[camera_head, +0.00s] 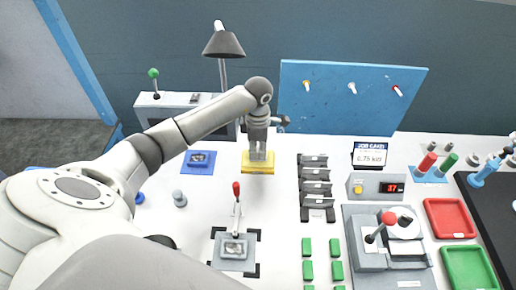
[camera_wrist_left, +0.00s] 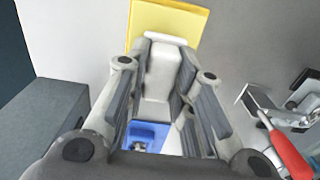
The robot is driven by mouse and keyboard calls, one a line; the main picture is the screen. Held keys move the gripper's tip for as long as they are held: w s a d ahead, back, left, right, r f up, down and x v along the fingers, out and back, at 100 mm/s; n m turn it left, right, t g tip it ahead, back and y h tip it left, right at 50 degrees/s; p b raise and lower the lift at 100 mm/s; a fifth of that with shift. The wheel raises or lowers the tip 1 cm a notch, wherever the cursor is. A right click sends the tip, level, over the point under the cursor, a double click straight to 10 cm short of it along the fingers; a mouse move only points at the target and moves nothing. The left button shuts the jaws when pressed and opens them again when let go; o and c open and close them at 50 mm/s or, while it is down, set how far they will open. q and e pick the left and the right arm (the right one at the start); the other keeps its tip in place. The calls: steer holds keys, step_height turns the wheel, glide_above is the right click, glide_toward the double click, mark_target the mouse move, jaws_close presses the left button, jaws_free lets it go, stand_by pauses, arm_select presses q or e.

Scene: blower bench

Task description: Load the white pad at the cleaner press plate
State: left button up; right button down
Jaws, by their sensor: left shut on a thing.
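My left gripper (camera_head: 259,153) reaches over the bench from the left and points down at a yellow plate (camera_head: 257,168). In the left wrist view its fingers (camera_wrist_left: 165,75) are shut on a pale grey-white block (camera_wrist_left: 161,68) with a thin white edge at its far end, which I take for the white pad. This end lies over or against the yellow plate (camera_wrist_left: 170,20); contact cannot be told. I cannot tell which fixture is the cleaner press plate. A grey clamp fixture with a red-tipped lever (camera_head: 237,245) stands nearer. My right gripper is not in view.
A blue plate (camera_head: 197,162) bearing a grey part lies left of the yellow one. A dark slotted rack (camera_head: 315,185), green blocks (camera_head: 307,268) and a red-knobbed press (camera_head: 385,245) stand to the right. Red (camera_head: 450,218) and green (camera_head: 469,267) trays lie farther right. A lamp (camera_head: 223,45) stands behind.

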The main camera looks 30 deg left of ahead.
mark_target(258, 150)
arm_select(q)
steer(key=shift+f+b, duration=0.55)
steer(key=shift+f, duration=0.15)
stand_by(0.4)
steer(key=shift+f, duration=0.15)
stand_by(1.2)
steer(key=shift+r+p, duration=0.4)
steer(key=shift+r, duration=0.55)
steer(key=shift+r+p, duration=1.55)
steer(key=shift+r, duration=1.1)
steer(key=shift+d+f, duration=0.1)
